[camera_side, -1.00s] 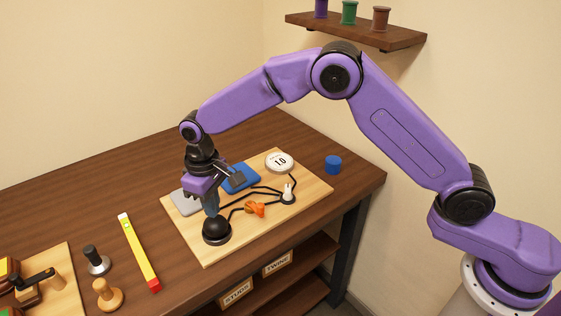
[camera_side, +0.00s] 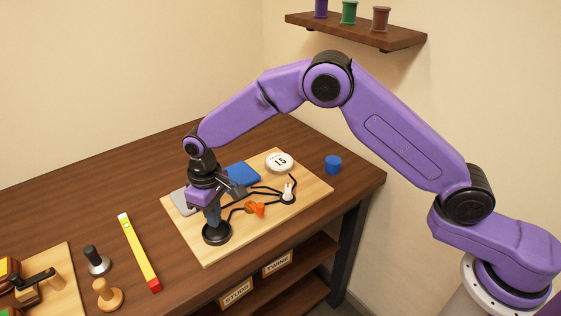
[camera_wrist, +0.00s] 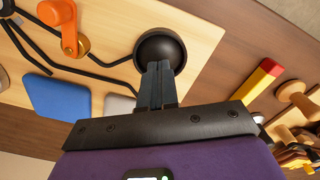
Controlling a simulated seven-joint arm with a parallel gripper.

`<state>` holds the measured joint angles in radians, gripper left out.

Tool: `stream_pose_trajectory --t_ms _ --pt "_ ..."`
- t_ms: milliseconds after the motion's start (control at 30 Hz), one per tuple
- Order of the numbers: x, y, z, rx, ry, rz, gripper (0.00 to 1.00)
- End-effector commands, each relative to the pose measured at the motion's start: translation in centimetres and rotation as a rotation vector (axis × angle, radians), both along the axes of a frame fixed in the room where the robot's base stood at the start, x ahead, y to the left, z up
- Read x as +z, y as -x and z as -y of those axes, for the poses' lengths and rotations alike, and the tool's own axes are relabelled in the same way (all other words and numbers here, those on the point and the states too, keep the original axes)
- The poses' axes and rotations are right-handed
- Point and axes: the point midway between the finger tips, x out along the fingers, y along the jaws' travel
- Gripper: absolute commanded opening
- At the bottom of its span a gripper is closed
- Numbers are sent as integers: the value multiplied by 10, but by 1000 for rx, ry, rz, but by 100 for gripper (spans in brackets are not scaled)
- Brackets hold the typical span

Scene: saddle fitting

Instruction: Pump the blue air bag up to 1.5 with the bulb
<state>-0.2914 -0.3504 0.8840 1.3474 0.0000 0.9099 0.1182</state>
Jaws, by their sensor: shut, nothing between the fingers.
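The black bulb (camera_side: 217,236) sits at the front of the light wooden board and looks pressed flat. My gripper (camera_side: 213,222) points down on top of it, fingers shut with nothing between them. In the wrist view the fingertips (camera_wrist: 157,66) meet the near side of the dark round bulb (camera_wrist: 160,42). The blue air bag (camera_side: 242,174) lies flat behind my gripper, partly hidden by it; it also shows in the wrist view (camera_wrist: 57,97). The white round gauge (camera_side: 279,162) reads 1.5. Black hoses join the parts.
An orange valve (camera_side: 255,209) and a small white part (camera_side: 288,190) stand on the board (camera_side: 310,190), right of the bulb. A grey pad (camera_side: 183,203) is left of my gripper. A yellow-red bar (camera_side: 138,250) lies left. A blue cup (camera_side: 333,165) stands right.

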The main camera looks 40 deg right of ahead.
Motion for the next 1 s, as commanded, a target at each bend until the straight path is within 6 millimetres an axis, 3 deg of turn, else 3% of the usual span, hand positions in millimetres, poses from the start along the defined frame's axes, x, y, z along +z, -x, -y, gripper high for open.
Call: stream_pose_trajectory --t_ms 267,733,1000 --pt "4 0 0 0 0 0 0" --pt "32 0 0 0 -1 1 0" --pt "34 0 0 0 0 0 0"
